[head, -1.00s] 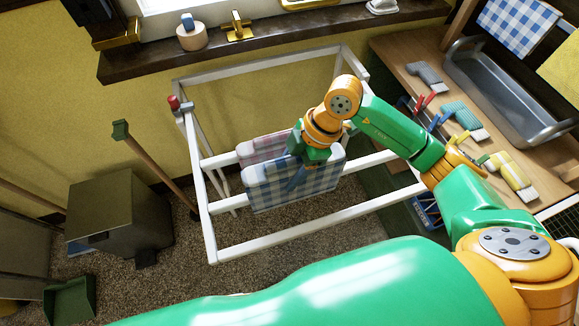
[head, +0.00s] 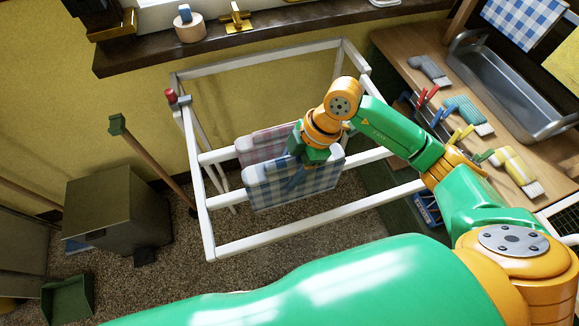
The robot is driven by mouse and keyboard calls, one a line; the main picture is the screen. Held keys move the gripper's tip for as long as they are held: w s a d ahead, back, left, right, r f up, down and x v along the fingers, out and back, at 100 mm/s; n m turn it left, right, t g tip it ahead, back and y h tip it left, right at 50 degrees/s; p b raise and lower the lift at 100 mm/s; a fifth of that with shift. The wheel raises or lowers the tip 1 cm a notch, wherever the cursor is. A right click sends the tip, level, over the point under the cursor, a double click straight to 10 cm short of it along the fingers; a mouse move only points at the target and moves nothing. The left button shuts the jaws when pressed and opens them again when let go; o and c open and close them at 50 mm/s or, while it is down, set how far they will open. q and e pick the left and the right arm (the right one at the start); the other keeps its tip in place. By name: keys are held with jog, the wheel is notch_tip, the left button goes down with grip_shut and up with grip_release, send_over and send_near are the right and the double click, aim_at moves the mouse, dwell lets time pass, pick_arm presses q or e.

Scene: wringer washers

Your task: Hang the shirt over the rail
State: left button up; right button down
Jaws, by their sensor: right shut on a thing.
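The shirt (head: 318,178) is a blue-and-white checked cloth at the middle rail (head: 371,157) of a white drying rack. Its near side hangs down in front of that rail. My left gripper is not in view; a large green arm link of mine crosses the bottom.
The rack's front rail (head: 310,220) runs nearer to me. A grey bin (head: 118,205) and a broom (head: 150,160) stand at left. The windowsill (head: 280,38) lies behind.

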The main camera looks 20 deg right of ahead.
jog(key=shift+f+b, duration=1.85)
jog(key=shift+f, duration=0.95)
jog(key=shift+c, duration=0.6)
grip_release()
jog(key=p+v, duration=0.7)
jog(key=shift+r, duration=0.15)
